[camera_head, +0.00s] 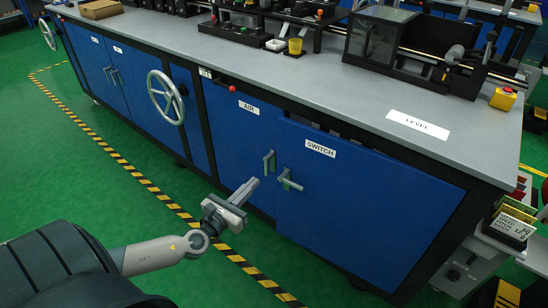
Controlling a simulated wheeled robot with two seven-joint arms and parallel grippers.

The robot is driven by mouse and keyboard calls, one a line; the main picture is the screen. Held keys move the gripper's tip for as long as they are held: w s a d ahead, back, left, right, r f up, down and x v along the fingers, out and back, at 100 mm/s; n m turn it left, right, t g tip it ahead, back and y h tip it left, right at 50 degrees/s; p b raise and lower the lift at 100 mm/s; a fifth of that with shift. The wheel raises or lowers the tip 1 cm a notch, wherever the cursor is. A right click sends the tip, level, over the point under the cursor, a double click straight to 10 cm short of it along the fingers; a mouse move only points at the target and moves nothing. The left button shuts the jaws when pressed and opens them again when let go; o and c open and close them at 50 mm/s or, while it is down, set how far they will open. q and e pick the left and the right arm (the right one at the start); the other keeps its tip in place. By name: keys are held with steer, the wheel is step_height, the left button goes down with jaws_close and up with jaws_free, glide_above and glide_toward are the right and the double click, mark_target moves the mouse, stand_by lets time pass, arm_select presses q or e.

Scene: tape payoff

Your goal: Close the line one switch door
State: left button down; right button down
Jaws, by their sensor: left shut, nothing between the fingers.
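The switch door (360,215) is a blue panel with a white SWITCH label (320,148) and a grey lever handle (289,181) near its left edge. It stands slightly ajar, its left edge out from the cabinet front and a dark gap along its top. My left gripper (250,187) is shut and empty, in front of the neighbouring AIR door (235,135), left of and slightly below the switch handle. It appears apart from the handle; exact depth is hard to tell. My right gripper is not in view.
The AIR door's handle (268,163) is close beside the switch handle. A handwheel (166,98) juts out at left. The grey worktop (300,80) overhangs the doors and carries machines and a LEVEL label (418,124). Green floor (130,205) with striped tape is clear in front.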

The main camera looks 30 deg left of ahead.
arm_select(q)
steer(key=shift+w, duration=0.1)
glide_toward(282, 154)
steer(key=w, duration=0.5)
steer(key=shift+w, duration=0.7)
